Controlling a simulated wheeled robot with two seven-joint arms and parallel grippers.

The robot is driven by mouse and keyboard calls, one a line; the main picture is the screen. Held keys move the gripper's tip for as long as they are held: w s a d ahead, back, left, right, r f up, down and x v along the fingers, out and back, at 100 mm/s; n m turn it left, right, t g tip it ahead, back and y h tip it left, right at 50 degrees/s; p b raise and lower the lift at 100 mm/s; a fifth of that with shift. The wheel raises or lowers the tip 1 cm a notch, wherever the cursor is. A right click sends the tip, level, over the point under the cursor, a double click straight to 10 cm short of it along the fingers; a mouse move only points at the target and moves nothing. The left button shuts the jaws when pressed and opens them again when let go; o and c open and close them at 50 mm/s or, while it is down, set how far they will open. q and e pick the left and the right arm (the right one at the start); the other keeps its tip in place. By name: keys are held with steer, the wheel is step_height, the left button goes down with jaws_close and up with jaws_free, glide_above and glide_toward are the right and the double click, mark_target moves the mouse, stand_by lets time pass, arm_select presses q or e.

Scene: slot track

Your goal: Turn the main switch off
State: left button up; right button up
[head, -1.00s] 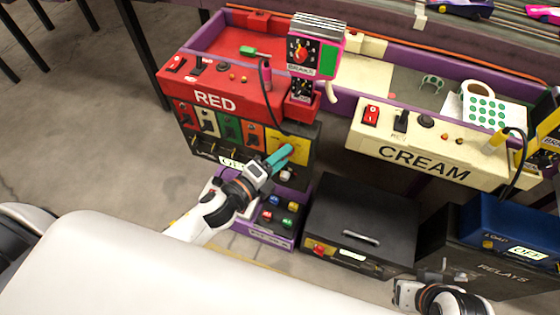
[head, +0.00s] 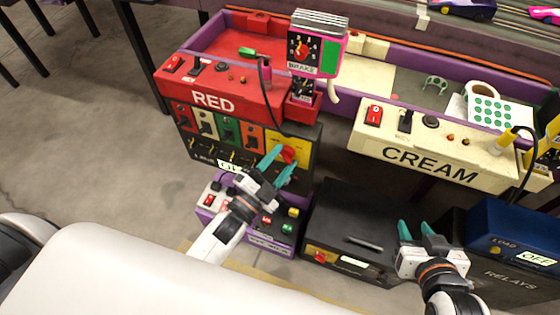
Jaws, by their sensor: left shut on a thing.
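The main switch looks like the red rotary knob (head: 289,154) on a yellow plate (head: 299,143), at the right of the black panel under the red RED console. My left gripper (head: 279,165) reaches up from below, its teal fingers on either side of the knob's lower part and shut on it. The knob's exact angle is hard to tell, as the fingers cover part of it. A small lit sign (head: 229,166) left of the gripper is partly hidden and its word cannot be read in full. My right gripper (head: 416,232) is open and empty above the black drawer box's right side.
A purple box (head: 270,240) with coloured buttons sits under my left wrist. The black drawer box (head: 345,215) stands to its right, and a blue unit (head: 510,228) with an OFF sign at far right. A dark cable hangs near the knob. Floor at left is clear.

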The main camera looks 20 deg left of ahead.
arm_select(q)
steer(key=shift+f+n+y, duration=0.1)
steer(key=shift+n+y, duration=0.3)
steer(key=shift+n, duration=0.3)
steer(key=shift+t, duration=0.3)
steer(key=o, duration=1)
steer(key=p+v, duration=0.1)
steer(key=v, duration=1.1)
arm_select(e)
steer(key=s+f+g, duration=0.1)
steer(key=s+d+f+g, duration=0.1)
steer(key=s, duration=0.1)
steer(key=s+f+g+h, duration=0.1)
steer(key=shift+s+d+f+g, duration=0.15)
steer(key=shift+s+d+g, duration=0.1)
steer(key=shift+d+g, duration=0.1)
arm_select(q)
steer(key=shift+w, duration=0.1)
